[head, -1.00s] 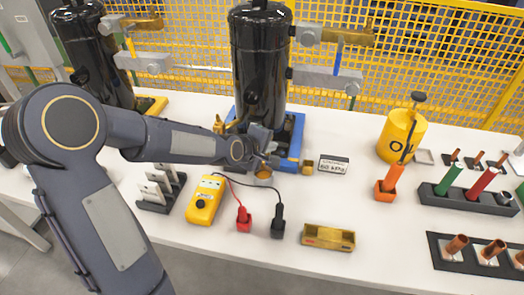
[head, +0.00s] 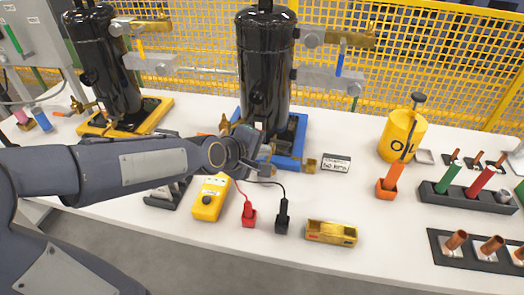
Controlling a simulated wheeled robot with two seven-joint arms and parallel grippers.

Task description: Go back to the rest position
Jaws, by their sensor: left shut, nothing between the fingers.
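My left arm comes in from the left. Its gripper (head: 262,163) is shut and empty, above the table just in front of the compressor on the blue pallet. The black compressor (head: 264,65) stands upright on the blue pallet (head: 290,160), partly hidden by my gripper. I cannot tell whether the gripper touches the pallet. My right gripper is not in view.
A yellow multimeter (head: 209,198) with red and black probes, a brass level (head: 331,232) and a label card (head: 336,163) lie on the white table (head: 370,225). A second compressor (head: 103,65) stands left. An oil can (head: 402,135) and racks stand right.

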